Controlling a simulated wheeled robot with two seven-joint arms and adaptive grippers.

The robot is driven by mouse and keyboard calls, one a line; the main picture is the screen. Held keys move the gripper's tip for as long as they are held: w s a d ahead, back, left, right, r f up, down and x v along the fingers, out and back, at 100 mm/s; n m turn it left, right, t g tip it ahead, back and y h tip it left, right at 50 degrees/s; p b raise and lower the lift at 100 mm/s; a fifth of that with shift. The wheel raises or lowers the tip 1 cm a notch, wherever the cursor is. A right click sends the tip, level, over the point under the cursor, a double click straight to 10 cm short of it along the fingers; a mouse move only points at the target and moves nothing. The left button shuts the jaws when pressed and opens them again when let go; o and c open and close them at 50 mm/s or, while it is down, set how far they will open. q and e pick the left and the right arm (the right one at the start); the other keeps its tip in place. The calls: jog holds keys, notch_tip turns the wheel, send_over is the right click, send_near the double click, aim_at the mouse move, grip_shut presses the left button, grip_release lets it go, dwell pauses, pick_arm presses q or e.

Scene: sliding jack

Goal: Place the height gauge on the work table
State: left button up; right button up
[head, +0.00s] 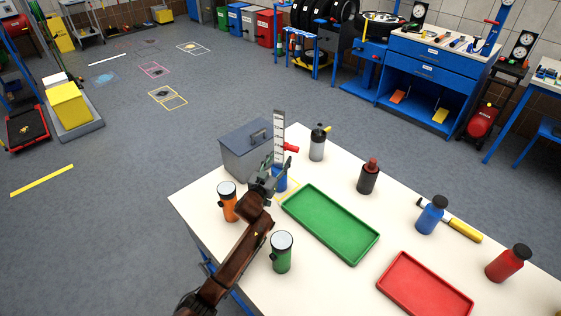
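The height gauge (280,135) has an upright pale scale with dark marks, a red part on its right side and a blue lower part. It is at the work table's (330,272) left part, just right of the grey toolbox. My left gripper (268,178) is at the gauge's lower part and overlaps it in the view. Its fingers partly hide the gauge, so I cannot tell whether they grip it. Yellow lines (292,190) show on the table by the gauge's base. Whether the base touches the table is unclear. My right gripper is out of view.
The grey toolbox (243,150), orange canister (227,203) and green canister (281,253) crowd my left arm. A green tray (328,222), red tray (424,290), several bottles and a yellow-handled tool (463,230) occupy the rest.

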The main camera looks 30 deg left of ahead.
pick_arm(q)
jog(key=shift+r, duration=0.1)
jog(key=shift+s, duration=0.2)
jog(key=s+p, duration=0.2)
jog(key=s, duration=0.9)
jog(key=shift+s+d, duration=0.3)
jog(key=shift+d, duration=0.05)
